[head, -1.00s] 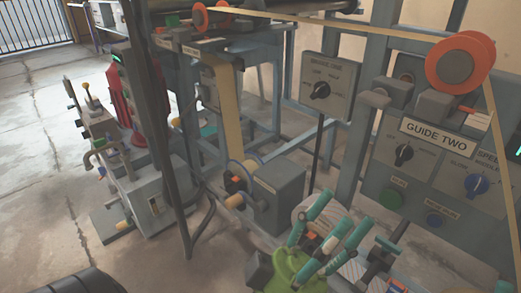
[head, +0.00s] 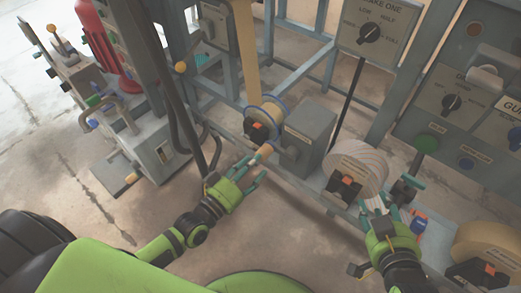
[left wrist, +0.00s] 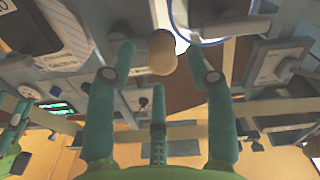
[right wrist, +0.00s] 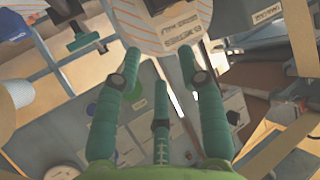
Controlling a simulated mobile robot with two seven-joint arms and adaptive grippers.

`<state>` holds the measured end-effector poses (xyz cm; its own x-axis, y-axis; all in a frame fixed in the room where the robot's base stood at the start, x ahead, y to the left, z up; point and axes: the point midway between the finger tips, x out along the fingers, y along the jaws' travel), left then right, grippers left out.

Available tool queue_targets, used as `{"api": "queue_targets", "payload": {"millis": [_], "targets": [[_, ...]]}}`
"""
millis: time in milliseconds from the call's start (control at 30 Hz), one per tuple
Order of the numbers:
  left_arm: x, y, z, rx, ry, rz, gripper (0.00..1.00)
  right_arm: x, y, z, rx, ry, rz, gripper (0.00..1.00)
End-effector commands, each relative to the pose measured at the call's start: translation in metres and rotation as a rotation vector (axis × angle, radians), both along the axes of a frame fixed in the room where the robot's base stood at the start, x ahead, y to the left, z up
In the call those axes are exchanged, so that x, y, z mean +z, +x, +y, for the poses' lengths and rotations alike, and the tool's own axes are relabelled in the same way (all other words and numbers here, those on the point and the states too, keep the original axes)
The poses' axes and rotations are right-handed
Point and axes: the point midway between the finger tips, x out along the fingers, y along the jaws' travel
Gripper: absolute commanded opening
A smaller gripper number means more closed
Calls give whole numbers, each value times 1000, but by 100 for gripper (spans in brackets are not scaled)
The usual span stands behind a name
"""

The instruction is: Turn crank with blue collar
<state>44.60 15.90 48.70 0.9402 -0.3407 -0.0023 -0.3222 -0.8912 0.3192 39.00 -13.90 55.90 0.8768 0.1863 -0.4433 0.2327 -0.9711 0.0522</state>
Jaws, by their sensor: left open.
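The crank's tan grip (head: 265,152) sticks out toward me below a spool with a blue collar (head: 252,108) on a grey box. My left gripper (head: 252,171) is open, with its fingers just in front of this grip. In the left wrist view the grip (left wrist: 162,53) shows between the spread fingertips (left wrist: 160,62), and part of the blue collar (left wrist: 205,40) lies beyond it. I cannot tell whether the fingers touch the grip. My right gripper (head: 378,208) is open and empty in front of a striped roll; its fingers are also spread in the right wrist view (right wrist: 160,62).
The striped roll (head: 365,165) and a tan roll (head: 490,245) stand to the right of the crank. A dark T-handle (head: 403,187) is close to my right gripper. A dark post with cables (head: 172,100) rises left of the crank.

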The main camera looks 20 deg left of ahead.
Motion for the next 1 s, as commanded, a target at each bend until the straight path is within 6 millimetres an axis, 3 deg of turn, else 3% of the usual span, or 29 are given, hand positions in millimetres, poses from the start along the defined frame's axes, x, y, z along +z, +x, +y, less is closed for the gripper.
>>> {"api": "queue_targets", "payload": {"millis": [400, 833, 967, 1000], "targets": [[0, 45, -17, 0, -1, -3, 53, 63, 19, 24, 53, 79, -342, 40], [1, 51, -19, 0, 0, -2, 53, 75, 19, 27, 62, 93, -397, 40], [1, 51, -19, 0, 0, -2, 1, 75, 19, 27, 62, 93, -397, 40], [1, 51, -19, 0, 0, -2, 0, 75, 19, 27, 62, 93, -397, 40]]}}
